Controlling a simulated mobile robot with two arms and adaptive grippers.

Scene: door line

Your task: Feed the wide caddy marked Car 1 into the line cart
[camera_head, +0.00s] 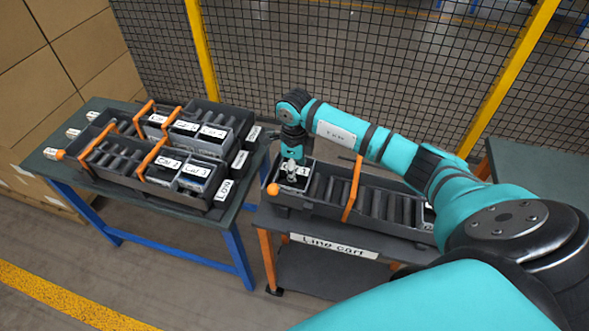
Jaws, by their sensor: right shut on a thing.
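The line cart (333,246), labelled on its front, stands at the centre with a dark roller lane (333,188) on top. A dark caddy (292,189) with a white label sits at the left end of that lane; its label is partly covered and I cannot read it fully. My right gripper (291,165) points down over this caddy and is shut on it. An orange bar (352,188) crosses the lane right of the caddy. Another labelled box (429,214) shows at the lane's right end, partly hidden by my arm. My left gripper is out of view.
A table (195,215) on the left holds several roller racks with orange bars and labelled caddies, including one marked Car 3 (195,172). An orange knob (273,189) sits at the lane's left end. Mesh fence stands behind; cardboard boxes (50,60) are at far left.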

